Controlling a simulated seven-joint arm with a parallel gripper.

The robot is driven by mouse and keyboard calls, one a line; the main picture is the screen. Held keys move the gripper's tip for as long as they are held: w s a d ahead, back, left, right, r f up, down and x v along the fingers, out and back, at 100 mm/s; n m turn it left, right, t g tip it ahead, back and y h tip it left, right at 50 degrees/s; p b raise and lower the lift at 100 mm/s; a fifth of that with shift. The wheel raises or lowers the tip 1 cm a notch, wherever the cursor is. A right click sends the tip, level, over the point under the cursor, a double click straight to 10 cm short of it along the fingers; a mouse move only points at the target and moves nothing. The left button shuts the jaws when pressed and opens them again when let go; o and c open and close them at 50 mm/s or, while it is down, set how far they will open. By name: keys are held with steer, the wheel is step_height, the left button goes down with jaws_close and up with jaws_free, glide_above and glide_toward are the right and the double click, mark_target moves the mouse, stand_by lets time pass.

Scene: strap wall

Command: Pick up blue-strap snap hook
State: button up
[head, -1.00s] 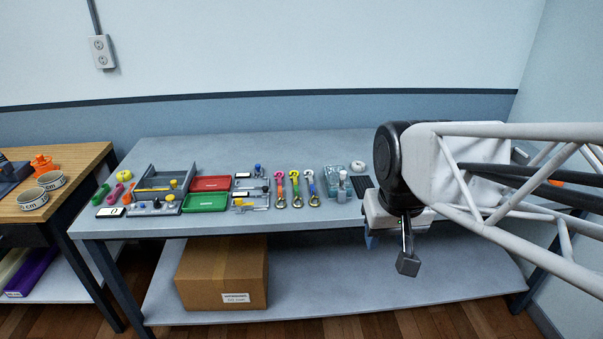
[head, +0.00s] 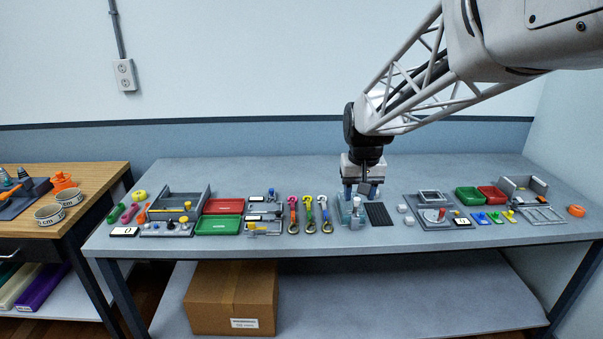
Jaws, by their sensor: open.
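The blue-strap snap hook (head: 326,215) lies on the grey bench, the rightmost of three snap hooks in a row. It has a pale upper hook, a blue strap and a metal snap end toward the front edge. My gripper (head: 361,192) points down to the right of it, above the back of the clear glassware. Its two bluish fingers are apart, with nothing seen held between them. The exact height of the fingers is hard to tell.
The green-strap hook (head: 309,215) and orange-strap hook (head: 293,215) lie close on the left. Clear glassware with a bottle (head: 356,209) stands close on the right, beside a black ribbed pad (head: 379,214). Bare bench lies behind the hooks.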

steer(key=w+a+f, duration=0.1)
steer(key=w+f, duration=0.3)
steer(key=w, duration=0.4)
steer(key=w+a+f, duration=0.1)
steer(key=w+f, duration=0.3)
steer(key=w, duration=0.3)
steer(key=g, duration=0.1)
glide_above(326, 214)
steer(key=f, duration=1)
steer(key=shift+s+f, duration=0.15)
steer(key=shift+s, duration=0.2)
steer(key=shift+w+f, duration=0.2)
steer(key=shift+f, duration=0.05)
steer(key=shift+f, duration=1.3)
steer(key=shift+f, duration=2.55)
steer(key=shift+c, duration=0.2)
